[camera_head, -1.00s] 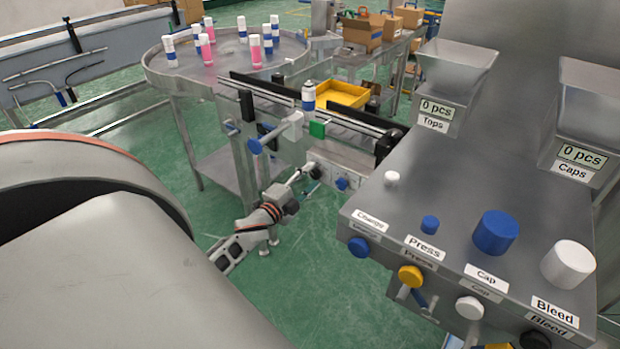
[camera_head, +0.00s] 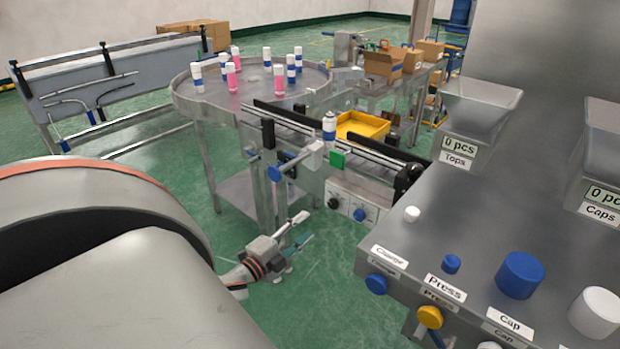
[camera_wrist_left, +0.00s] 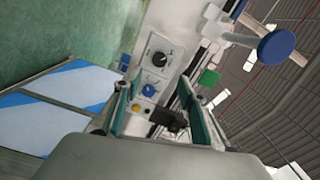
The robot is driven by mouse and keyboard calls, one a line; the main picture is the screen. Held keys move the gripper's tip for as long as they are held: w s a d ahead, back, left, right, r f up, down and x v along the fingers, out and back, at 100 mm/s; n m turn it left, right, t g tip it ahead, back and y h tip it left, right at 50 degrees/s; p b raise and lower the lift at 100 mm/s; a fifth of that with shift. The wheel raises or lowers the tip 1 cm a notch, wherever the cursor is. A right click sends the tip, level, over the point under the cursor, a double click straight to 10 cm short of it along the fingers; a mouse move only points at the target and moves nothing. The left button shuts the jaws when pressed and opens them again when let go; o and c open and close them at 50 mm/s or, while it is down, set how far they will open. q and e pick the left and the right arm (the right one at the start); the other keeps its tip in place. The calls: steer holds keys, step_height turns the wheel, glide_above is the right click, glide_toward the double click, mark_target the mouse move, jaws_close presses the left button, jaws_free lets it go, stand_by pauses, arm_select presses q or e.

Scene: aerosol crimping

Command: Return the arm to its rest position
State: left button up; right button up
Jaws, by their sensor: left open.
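My left gripper (camera_head: 295,231) shows in the head view, low over the green floor in front of the conveyor. Its fingers are parted with nothing between them, and it stands apart from the conveyor. In the left wrist view the two fingers (camera_wrist_left: 160,118) are spread at the bottom. Beyond them are the conveyor's control panel with a black knob (camera_wrist_left: 159,58) and a blue knob (camera_wrist_left: 149,89). My right gripper is not in view.
A can (camera_head: 329,128) stands on the conveyor (camera_head: 375,154). The round steel table (camera_head: 190,97) behind carries several white, blue and pink cans. The crimping machine's counter (camera_head: 455,240) with buttons fills the right. Open green floor lies below the gripper.

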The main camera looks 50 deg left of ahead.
arm_select(q)
steer(key=shift+s, duration=0.1)
stand_by(0.7)
steer(key=s+d+f+n+g+h, duration=0.1)
steer(key=s+d+f+n+g, duration=0.1)
steer(key=d, duration=0.8)
steer(key=s+d+f+n+g+h, duration=0.2)
steer(key=s+d+f+n, duration=0.2)
steer(key=s+d+f, duration=0.2)
steer(key=s+d+f+n+g+h, duration=0.1)
steer(key=s+d+f+n+g, duration=0.2)
steer(key=d+f, duration=0.5)
steer(key=s+d, duration=0.1)
steer(key=d, duration=0.5)
steer(key=shift+d+n+h, duration=0.2)
steer(key=shift+n+h, duration=0.1)
steer(key=shift+n, duration=0.1)
